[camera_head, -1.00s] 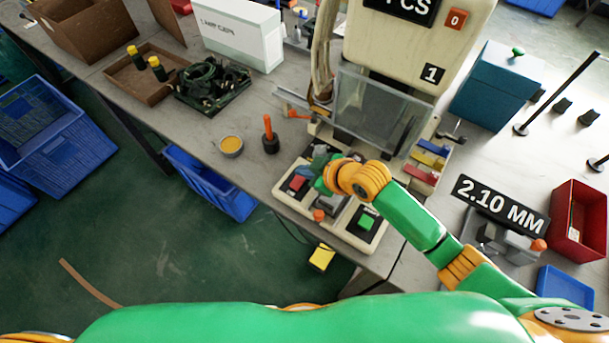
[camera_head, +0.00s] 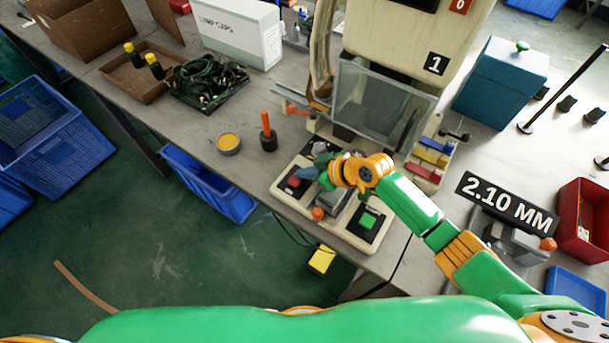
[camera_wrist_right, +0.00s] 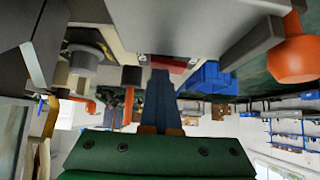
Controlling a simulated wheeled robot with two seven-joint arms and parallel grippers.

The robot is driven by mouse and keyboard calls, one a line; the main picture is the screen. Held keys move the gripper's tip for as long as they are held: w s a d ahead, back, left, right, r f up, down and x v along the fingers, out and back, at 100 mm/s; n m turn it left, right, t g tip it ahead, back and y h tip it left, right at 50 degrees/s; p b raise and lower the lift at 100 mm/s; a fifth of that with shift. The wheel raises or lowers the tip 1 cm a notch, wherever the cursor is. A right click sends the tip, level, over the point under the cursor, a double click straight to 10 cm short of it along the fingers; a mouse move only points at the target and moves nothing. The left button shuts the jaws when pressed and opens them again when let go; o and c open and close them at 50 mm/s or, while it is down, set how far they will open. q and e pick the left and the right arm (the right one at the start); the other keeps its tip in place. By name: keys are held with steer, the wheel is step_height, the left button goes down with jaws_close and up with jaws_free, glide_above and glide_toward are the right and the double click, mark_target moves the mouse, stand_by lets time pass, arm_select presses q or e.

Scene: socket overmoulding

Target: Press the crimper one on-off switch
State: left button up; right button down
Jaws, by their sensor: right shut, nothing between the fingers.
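The crimper marked 1 (camera_head: 395,40) stands at the back right of the table. A red switch marked 0 (camera_head: 460,5) is on its upper body, cut by the top edge. On its front base are a red button (camera_head: 293,183) on a black plate and a green button (camera_head: 368,221). My right gripper (camera_head: 307,173) reaches in from the right, low over the base close to the red button. In the right wrist view its blue fingers (camera_wrist_right: 158,95) are together and empty, pointing towards a red part (camera_wrist_right: 178,65). Contact cannot be told. My left gripper is out of view.
An orange-knobbed lever (camera_head: 318,213) lies between the buttons. A clear guard (camera_head: 380,105) stands behind my right wrist. An orange-handled tool (camera_head: 267,133) and a yellow-filled cup (camera_head: 228,143) stand left. The 2.10 MM sign (camera_head: 508,203) is right of my arm.

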steer(key=shift+d+f, duration=0.2)
steer(key=shift+f, duration=0.05)
steer(key=shift+s+a+g+p, duration=0.2)
steer(key=shift+s+g+p, duration=0.15)
steer(key=shift+p, duration=0.3)
steer(key=shift+s+a+f+p, duration=0.1)
steer(key=shift+s+f+p, duration=0.15)
steer(key=shift+p, duration=0.15)
steer(key=shift+s+a+r, duration=0.2)
steer(key=shift+s, duration=0.15)
steer(key=r+p, duration=0.4)
steer(key=shift+w+a+r+p, duration=0.2)
steer(key=shift+w+r+p, duration=0.1)
steer(key=shift+w, duration=0.05)
steer(key=v, duration=1)
steer(key=shift+s+d, duration=0.15)
steer(key=shift+d, duration=0.05)
